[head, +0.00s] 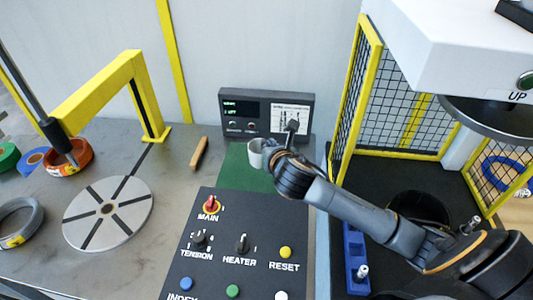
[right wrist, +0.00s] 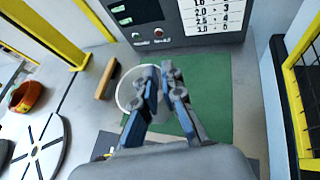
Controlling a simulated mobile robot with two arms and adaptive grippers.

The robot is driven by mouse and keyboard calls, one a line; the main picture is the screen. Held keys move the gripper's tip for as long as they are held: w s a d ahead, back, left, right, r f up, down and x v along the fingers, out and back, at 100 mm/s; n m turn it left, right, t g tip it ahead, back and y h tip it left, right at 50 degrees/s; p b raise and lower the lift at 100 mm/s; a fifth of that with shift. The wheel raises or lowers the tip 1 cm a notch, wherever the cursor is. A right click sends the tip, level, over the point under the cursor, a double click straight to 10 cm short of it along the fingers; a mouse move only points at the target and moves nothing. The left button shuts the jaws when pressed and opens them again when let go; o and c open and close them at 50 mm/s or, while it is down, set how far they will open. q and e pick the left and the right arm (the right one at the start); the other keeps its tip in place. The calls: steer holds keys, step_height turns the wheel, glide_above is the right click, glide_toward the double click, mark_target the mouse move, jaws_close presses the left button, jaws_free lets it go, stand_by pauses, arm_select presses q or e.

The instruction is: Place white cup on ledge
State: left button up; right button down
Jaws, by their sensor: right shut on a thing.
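The white cup (head: 255,153) is over the green mat (head: 238,175), in front of the dark display box. My right gripper (head: 276,152) reaches in from the right and is shut on the cup's right side. In the right wrist view the round rim of the cup (right wrist: 124,93) shows just left of the gripper's fingers (right wrist: 156,85), which hide part of it. I cannot tell whether the cup's base touches the mat. No surface clearly stands out as the ledge. My left gripper is not in view.
The display box (head: 266,112) stands behind the cup, and the control panel (head: 245,245) lies in front. A wooden block (head: 199,153) lies left of the mat. A yellow-framed mesh guard (head: 350,95) stands close on the right. A grey disc (head: 108,211) and coils are left.

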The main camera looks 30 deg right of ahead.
steer(key=shift+w+d+f+p, duration=0.15)
steer(key=shift+w+d+f, duration=0.45)
steer(key=shift+w+f, duration=0.9)
steer(key=shift+w+d+f+p, duration=0.15)
steer(key=shift+w+d+f, duration=0.65)
steer(key=shift+f, duration=1.15)
steer(key=shift+w+d+f+p, duration=0.15)
steer(key=shift+w+d+f, duration=0.3)
steer(key=shift+w+f, duration=1.1)
steer(key=shift+s+f, duration=0.2)
steer(key=shift+s, duration=0.05)
steer(key=c, duration=1.9)
jaws_free()
steer(key=shift+f, duration=0.1)
steer(key=o, duration=0.4)
steer(key=shift+o, duration=0.2)
